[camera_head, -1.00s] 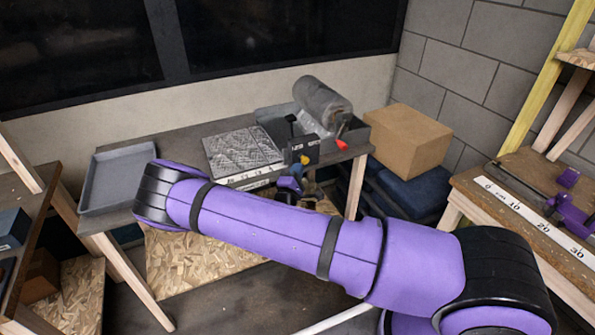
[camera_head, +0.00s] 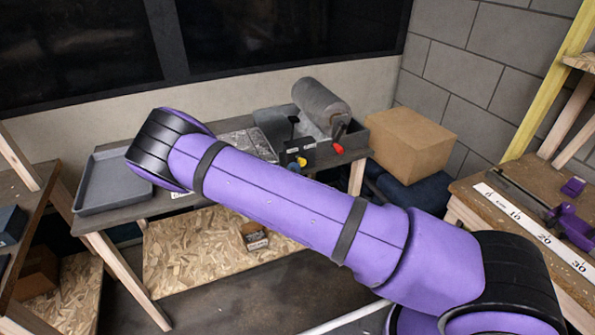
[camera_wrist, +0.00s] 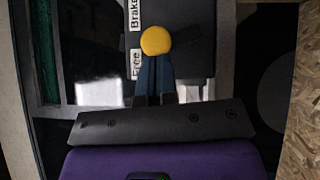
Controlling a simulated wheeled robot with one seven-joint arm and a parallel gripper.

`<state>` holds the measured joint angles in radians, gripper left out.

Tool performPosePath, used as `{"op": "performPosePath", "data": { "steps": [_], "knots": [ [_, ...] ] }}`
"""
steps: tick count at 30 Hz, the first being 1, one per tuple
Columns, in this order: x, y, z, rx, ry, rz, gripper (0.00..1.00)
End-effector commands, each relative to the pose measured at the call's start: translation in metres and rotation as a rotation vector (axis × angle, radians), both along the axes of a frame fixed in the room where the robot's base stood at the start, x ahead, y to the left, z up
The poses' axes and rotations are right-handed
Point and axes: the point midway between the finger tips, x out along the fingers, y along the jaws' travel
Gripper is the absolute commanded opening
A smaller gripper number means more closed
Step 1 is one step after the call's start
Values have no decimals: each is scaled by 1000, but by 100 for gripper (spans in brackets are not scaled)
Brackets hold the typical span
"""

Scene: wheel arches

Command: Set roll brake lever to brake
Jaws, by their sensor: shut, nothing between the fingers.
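The roll brake lever shows as a round yellow knob (camera_wrist: 155,40) in the wrist view. It lies beside a dark panel with a "Brake" label (camera_wrist: 135,12) at the top and a "Free" label (camera_wrist: 138,65) below. The knob appears between the two labels; I cannot tell its exact setting. My gripper (camera_wrist: 155,66) is shut and empty, its blue fingertips pointing at the knob and overlapping it; contact is unclear. In the head view the yellow knob (camera_head: 303,161) sits on the dark box below the grey roll (camera_head: 320,103).
A red knob (camera_head: 338,148) sits right of the yellow one. A grey tray (camera_head: 113,177) lies on the table at left. A cardboard box (camera_head: 412,145) stands at right. A workbench with a white ruler (camera_head: 545,237) is at far right.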

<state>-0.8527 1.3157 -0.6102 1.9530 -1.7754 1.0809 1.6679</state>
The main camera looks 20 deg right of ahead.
Motion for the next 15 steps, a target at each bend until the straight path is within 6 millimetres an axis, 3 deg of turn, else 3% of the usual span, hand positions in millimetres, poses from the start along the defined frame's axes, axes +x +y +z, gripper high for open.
{"op": "performPosePath", "data": {
  "steps": [15],
  "knots": [
    [1, -19, 22, 486, 13, -5, 0]
  ]
}}
